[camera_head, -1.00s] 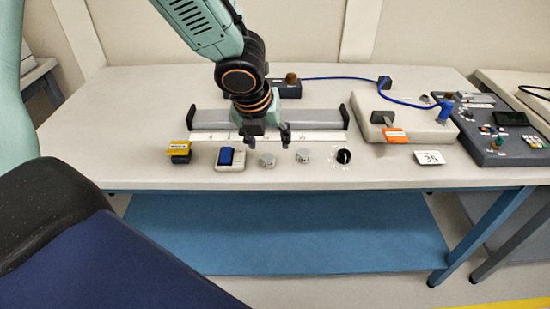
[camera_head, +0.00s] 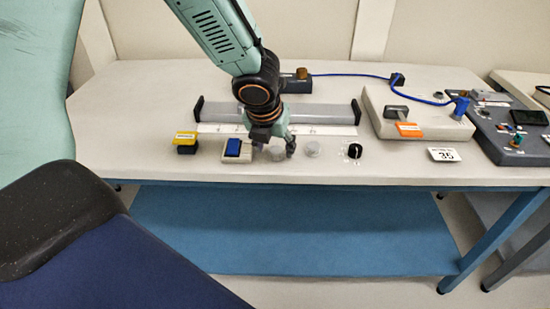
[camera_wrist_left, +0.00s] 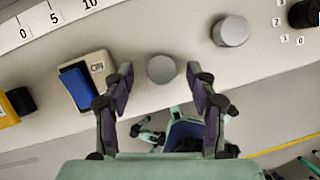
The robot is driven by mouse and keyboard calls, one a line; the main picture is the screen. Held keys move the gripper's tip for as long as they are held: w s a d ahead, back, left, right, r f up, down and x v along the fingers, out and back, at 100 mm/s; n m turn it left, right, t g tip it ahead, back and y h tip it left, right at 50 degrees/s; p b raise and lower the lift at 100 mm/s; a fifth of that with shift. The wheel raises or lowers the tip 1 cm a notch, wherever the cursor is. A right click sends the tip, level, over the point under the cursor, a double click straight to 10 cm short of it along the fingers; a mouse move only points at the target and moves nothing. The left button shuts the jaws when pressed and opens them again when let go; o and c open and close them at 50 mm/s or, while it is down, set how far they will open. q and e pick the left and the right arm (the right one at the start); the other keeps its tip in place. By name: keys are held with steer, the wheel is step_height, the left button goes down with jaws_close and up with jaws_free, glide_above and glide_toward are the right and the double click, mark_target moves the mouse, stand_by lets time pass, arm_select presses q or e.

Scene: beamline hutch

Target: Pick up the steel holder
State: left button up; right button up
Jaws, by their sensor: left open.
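Two small round grey metal pieces stand on the table near its front edge. The left steel piece (camera_head: 278,155) is partly covered by my left gripper (camera_head: 275,149) in the head view. In the left wrist view this piece (camera_wrist_left: 161,69) sits between the two fingertips of my open left gripper (camera_wrist_left: 160,77), with a gap on each side. The right steel piece (camera_head: 313,149) stands free, and it also shows in the left wrist view (camera_wrist_left: 231,31). I cannot tell by looks which one is called the holder. My right gripper is not in view.
A blue rocker switch (camera_head: 233,148) is close left of the gripper, with a yellow-topped block (camera_head: 186,142) beyond it. A black knob (camera_head: 354,151) stands to the right. A grey rail (camera_head: 325,113) with a scale lies behind. A beige box (camera_head: 376,98) with an orange tag is further right.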

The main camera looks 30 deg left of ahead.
mark_target(276, 151)
arm_select(q)
steer(key=shift+w+f, duration=0.4)
steer(key=shift+f, duration=0.05)
steer(key=shift+s+r, duration=0.15)
steer(key=shift+s, duration=0.1)
steer(key=shift+c, duration=1.2)
steer(key=shift+w+d, duration=0.1)
steer(key=shift+w, duration=0.05)
steer(key=c, duration=0.6)
jaws_close()
step_height(276, 151, up, 10)
steer(key=p, duration=0.7)
steer(key=shift+p, duration=0.3)
